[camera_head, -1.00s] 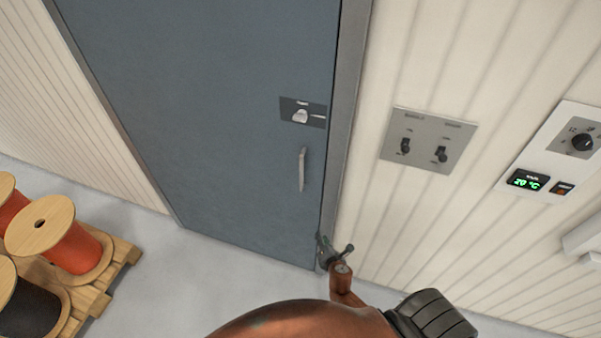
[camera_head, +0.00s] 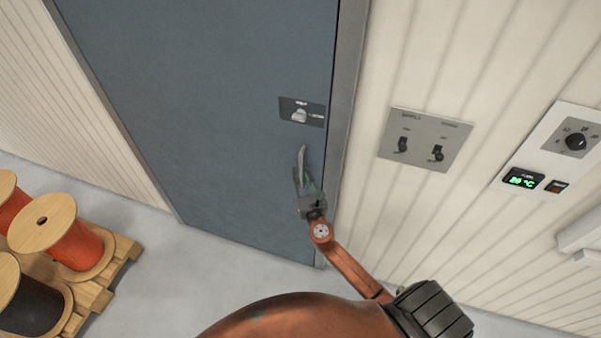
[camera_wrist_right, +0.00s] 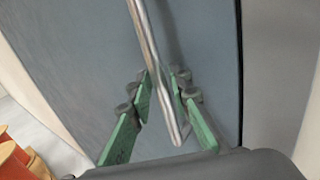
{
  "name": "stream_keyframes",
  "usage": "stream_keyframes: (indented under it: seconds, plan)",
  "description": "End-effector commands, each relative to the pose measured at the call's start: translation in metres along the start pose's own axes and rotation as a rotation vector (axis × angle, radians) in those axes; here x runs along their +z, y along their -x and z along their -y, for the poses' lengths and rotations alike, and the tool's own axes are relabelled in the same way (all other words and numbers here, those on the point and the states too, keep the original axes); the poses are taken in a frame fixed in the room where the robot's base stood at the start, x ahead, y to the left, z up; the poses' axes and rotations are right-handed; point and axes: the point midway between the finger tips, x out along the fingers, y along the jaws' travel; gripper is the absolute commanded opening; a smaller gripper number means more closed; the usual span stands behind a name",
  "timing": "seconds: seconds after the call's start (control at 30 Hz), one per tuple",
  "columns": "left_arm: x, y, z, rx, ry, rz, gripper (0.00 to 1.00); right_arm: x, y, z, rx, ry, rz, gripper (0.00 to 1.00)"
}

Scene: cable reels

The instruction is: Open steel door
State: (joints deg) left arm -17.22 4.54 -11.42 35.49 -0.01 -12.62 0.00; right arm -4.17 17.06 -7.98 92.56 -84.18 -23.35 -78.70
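The steel door (camera_head: 215,110) is blue-grey and stands shut in its grey frame. Its upright bar handle (camera_head: 302,160) is near the right edge, below a small latch plate (camera_head: 301,113). My right gripper (camera_head: 304,180) is at the lower part of the handle. In the right wrist view the green fingers (camera_wrist_right: 159,98) are apart, one on each side of the metal handle (camera_wrist_right: 158,65), with gaps visible between fingers and bar. My left gripper is not in view.
A switch panel (camera_head: 426,139) and a control box with a green display (camera_head: 523,178) are on the ribbed wall at right. Cable reels (camera_head: 60,229) stand on a wooden pallet (camera_head: 118,262) at lower left. Bare floor lies before the door.

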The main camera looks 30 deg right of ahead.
Motion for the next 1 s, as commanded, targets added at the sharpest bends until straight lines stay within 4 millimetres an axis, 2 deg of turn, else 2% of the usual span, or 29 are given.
stream_keyframes:
  seconds: [0.1, 0.37, 0.63, 1.0]
  plan:
    - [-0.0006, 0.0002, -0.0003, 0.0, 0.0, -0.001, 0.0, 0.0, -0.0063, 0.0001, 0.0, 0.0, 0.0, 0.18]
    - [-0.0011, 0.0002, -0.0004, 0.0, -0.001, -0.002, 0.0, -0.0003, -0.007, 0.0002, 0.0, 0.0, -0.001, 0.18]
    - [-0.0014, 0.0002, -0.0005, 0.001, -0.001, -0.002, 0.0, -0.0004, -0.0068, 0.0002, 0.0, -0.001, -0.001, 0.0]
    - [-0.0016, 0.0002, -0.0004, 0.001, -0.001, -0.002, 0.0, -0.0006, -0.0066, 0.0001, 0.0, -0.001, -0.001, 0.0]
